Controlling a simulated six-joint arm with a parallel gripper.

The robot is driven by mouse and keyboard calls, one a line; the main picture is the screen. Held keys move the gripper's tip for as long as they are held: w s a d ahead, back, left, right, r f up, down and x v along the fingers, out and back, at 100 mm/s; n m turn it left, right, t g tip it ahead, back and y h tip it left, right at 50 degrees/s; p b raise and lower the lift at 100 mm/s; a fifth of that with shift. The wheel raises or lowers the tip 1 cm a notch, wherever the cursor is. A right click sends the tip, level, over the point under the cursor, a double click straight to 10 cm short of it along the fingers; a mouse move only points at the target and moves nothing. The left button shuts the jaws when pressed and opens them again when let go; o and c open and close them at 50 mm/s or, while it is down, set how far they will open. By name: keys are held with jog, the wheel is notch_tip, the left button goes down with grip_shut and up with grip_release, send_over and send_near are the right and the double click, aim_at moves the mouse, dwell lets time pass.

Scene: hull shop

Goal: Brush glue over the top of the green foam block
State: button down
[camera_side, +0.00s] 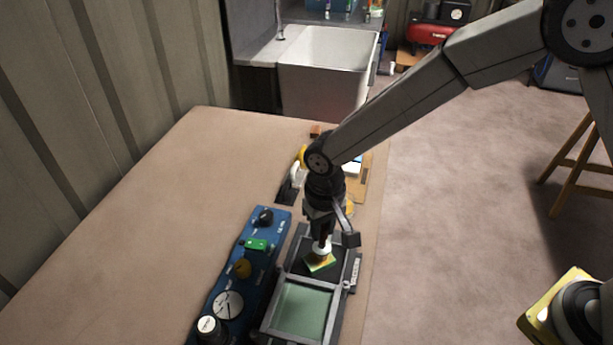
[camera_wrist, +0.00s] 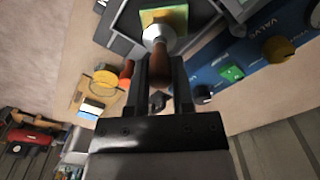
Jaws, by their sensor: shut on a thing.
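The green foam block (camera_side: 320,264) sits on a dark surface in the upper part of a grey framed fixture in the side view; it shows green with yellowish parts. My gripper (camera_side: 322,236) is shut on a brush (camera_wrist: 158,62) with a brown handle and a pale round head. The gripper (camera_wrist: 163,82) points down over the block. The brush head is at the block's top; whether it touches is not clear. The head hides part of the block.
A blue panel with knobs (camera_side: 245,262) stands close to the left of the grey fixture (camera_side: 270,325). A cardboard piece with a yellow round item (camera_wrist: 104,82) lies behind my gripper. The table (camera_side: 170,200) is bare at left.

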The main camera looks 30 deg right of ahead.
jog(key=shift+a, duration=0.25)
jog(key=shift+a, duration=0.45)
jog(key=shift+a, duration=0.2)
jog(key=shift+a, duration=0.5)
jog(key=shift+d, duration=0.15)
jog(key=shift+d, duration=0.55)
jog(key=shift+d, duration=0.15)
jog(key=shift+d, duration=0.55)
